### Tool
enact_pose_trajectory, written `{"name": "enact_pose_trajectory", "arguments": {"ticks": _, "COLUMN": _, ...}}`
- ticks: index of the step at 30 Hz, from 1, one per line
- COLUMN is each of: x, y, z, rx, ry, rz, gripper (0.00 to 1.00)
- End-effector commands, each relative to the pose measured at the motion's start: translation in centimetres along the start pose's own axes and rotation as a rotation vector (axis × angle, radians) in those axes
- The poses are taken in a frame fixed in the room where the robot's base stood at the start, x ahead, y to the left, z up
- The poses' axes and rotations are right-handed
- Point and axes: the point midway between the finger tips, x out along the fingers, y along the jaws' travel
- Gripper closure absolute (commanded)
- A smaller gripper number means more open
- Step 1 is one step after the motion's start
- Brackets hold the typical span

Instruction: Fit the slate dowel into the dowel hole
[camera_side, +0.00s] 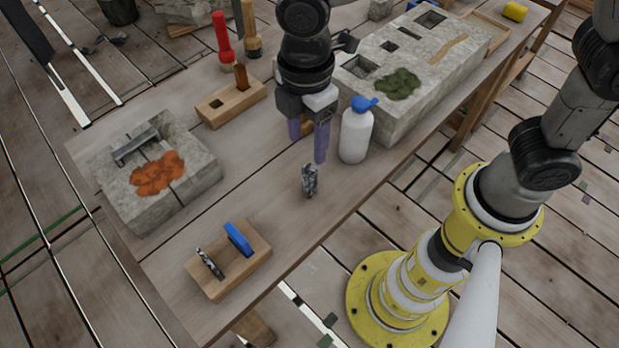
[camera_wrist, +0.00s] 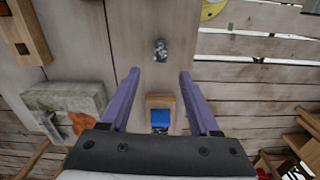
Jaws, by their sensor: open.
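A small, mottled grey upright piece (camera_side: 310,181), which looks like the slate dowel, stands on the bare table; it also shows in the wrist view (camera_wrist: 160,50). My gripper (camera_side: 308,142) is open and empty, its purple fingers pointing down above the table, a little behind and above the grey piece. In the wrist view the piece lies just beyond the gap between the fingertips (camera_wrist: 160,74). A long pale stone block (camera_side: 408,72) at the back right has several square and slot-like openings in its top; I cannot tell which is the dowel hole.
A white bottle with a blue cap (camera_side: 355,135) stands close to the right of my fingers. A wooden holder (camera_side: 215,285) with a blue piece is in front. A wooden block with a brown peg (camera_side: 231,102) and a clamped stone block (camera_side: 190,190) are left. Bare table lies between.

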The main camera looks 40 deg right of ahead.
Motion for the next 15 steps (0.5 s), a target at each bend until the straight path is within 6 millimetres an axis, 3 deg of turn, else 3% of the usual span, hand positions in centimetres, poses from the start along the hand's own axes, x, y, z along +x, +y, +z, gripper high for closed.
{"name": "enact_pose_trajectory", "arguments": {"ticks": 3, "x": 2.1, "y": 0.0, "z": 0.1, "rx": 0.001, "ry": -0.002, "rz": -0.003, "gripper": 0.38}}
{"name": "enact_pose_trajectory", "arguments": {"ticks": 15, "x": 5.7, "y": -0.1, "z": 0.4, "rx": 0.003, "ry": -0.002, "rz": -0.002, "gripper": 0.38}}
